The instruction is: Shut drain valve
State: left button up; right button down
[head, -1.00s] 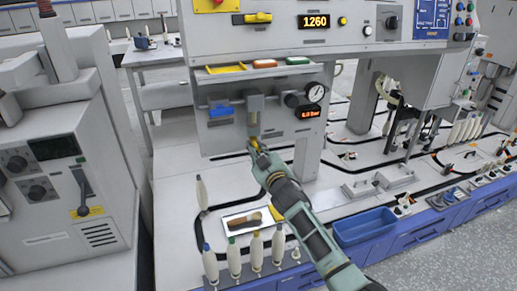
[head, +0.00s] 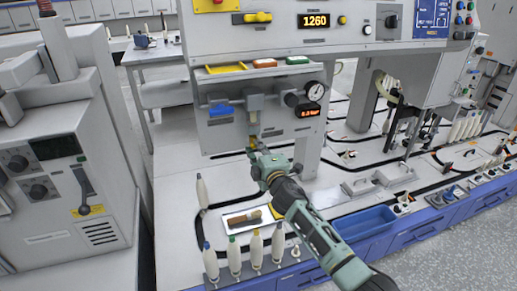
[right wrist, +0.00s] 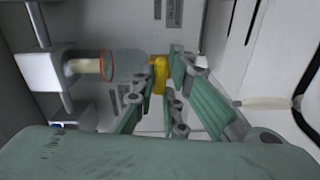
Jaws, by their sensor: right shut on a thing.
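The drain valve is a small yellow handle (right wrist: 158,75) at the lower end of the air filter's bowl (right wrist: 124,65) in the right wrist view. My right gripper (right wrist: 162,82) is shut on this yellow handle, with a finger on each side. In the head view the gripper (head: 254,151) reaches up from the lower right to just under the filter (head: 254,110) and largely hides the valve. The valve's exact angle cannot be told. My left gripper is not in view.
A blue lever (head: 219,110) is left of the filter; a pressure gauge (head: 315,91) and small display (head: 309,112) are right. Below are a bobbin row, a shallow tray (head: 230,228) with a brush and a blue bin (head: 365,222). A grey cabinet (head: 60,215) stands left.

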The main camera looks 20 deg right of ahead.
jog(key=shift+n, duration=0.5)
jog(key=c, duration=1.8)
grip_release()
jog(key=shift+s, duration=0.1)
jog(key=s, duration=1.1)
jog(key=shift+s+d, duration=0.2)
jog(key=shift+s, duration=0.2)
